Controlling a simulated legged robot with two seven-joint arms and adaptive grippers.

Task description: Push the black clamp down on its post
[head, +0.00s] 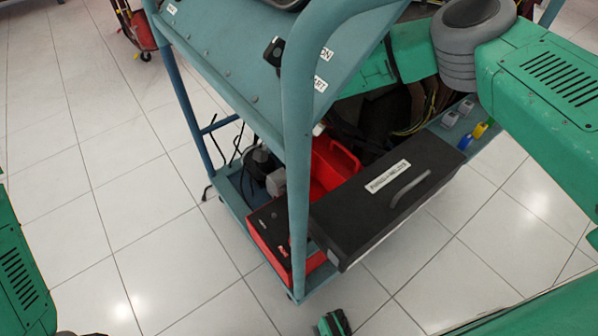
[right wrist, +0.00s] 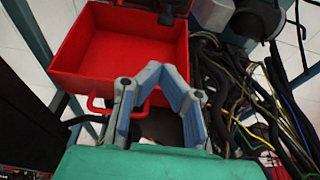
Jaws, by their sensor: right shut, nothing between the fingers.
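I cannot pick out the black clamp and its post with certainty in either view. In the right wrist view a black fitting (right wrist: 165,12) shows at the top edge, above a red tray. My right gripper (right wrist: 164,72) is shut and empty, its grey-blue fingers closing to a point over the near edge of the red tray. In the head view my right arm enters from the right and its gripper is hidden behind the trolley's sloping panel.
The blue trolley frame (head: 297,190) stands in front of me. Its lower shelf holds a red tray (head: 340,158) and a black labelled box (head: 388,205) with a handle. Black and coloured cables (right wrist: 262,120) crowd the right of the gripper. Tiled floor (head: 110,180) is clear at left.

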